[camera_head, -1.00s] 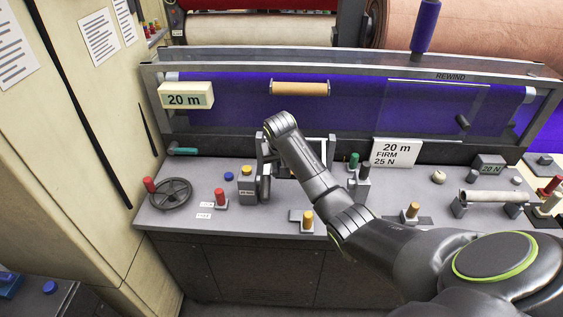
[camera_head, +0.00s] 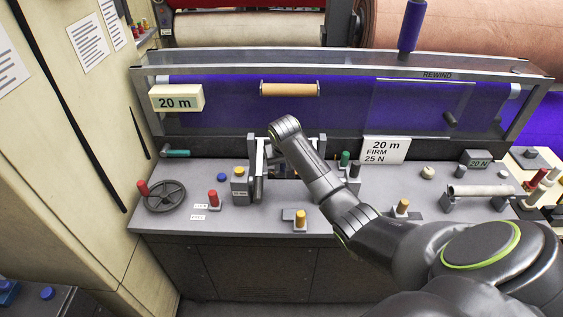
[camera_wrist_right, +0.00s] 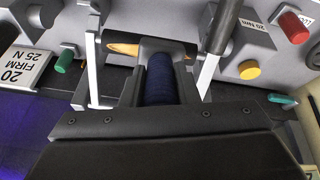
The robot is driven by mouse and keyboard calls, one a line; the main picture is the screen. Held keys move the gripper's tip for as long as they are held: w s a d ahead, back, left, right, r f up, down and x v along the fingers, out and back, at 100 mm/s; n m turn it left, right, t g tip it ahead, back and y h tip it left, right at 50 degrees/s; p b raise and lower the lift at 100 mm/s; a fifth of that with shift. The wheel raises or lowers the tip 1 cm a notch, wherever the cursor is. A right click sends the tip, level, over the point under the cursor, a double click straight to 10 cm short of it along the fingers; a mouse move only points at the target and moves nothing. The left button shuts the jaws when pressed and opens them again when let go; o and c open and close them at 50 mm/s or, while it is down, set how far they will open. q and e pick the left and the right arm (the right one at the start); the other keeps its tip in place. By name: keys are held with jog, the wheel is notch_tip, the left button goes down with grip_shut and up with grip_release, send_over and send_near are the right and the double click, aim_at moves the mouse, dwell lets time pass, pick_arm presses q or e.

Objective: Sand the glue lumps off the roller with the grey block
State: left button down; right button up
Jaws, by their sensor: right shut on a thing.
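A pale grey roller (camera_head: 485,190) lies across two small stands at the right of the bench; lumps on it are too small to make out. My right gripper (camera_head: 272,168) points down at the middle of the bench, far left of that roller. In the right wrist view a dark blue cylinder (camera_wrist_right: 159,80) lies between the dark jaws of my right gripper (camera_wrist_right: 160,60), which is shut on it. I cannot single out the grey block. My left gripper is out of view.
A framed clear guard (camera_head: 340,115) stands behind. A cream cabinet (camera_head: 60,150) closes the left side.

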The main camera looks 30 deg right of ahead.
jog(key=shift+s+d+f, duration=0.1)
jog(key=shift+s+d, duration=0.3)
jog(key=shift+d, duration=0.3)
jog(key=shift+s+d, duration=0.4)
jog(key=shift+d, duration=0.3)
jog(key=shift+d, duration=0.1)
jog(key=s+d, duration=0.1)
jog(key=d, duration=0.1)
jog(key=shift+s+d, duration=0.3)
jog(key=shift+s, duration=0.05)
jog(key=shift+a, duration=0.15)
jog(key=shift+w+a, duration=0.45)
jog(key=shift+a, duration=0.2)
jog(key=shift+w+a, duration=0.4)
jog(key=shift+a, duration=0.25)
jog(key=shift+w+a, duration=0.45)
jog(key=shift+a, duration=0.25)
jog(key=shift+w+a, duration=0.4)
jog(key=shift+a, duration=0.25)
